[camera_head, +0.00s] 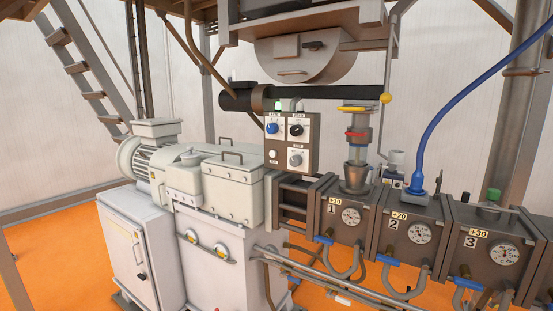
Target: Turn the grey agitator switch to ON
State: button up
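A brown control panel box (284,143) stands near the middle of the head view, behind and right of the white machine. Its face carries a blue knob (272,128) at upper left, a black knob (296,130) at upper right, a pale round button (273,154) at lower left and a grey switch (295,160) at lower right. Each sits by a small label too small to read, so I cannot tell the grey switch's setting. My gripper is not in view.
A white motor and gearbox housing (233,190) stands left of the panel. Brown numbered barrel blocks (345,240) with dials run to the right, with pipes below. A dark horizontal cylinder (330,94) passes above the panel. Orange floor (60,265) shows at left.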

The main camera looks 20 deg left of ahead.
aim_at(296, 161)
jog(key=u, duration=0.7)
jog(key=i, duration=0.75)
jog(key=u, duration=0.85)
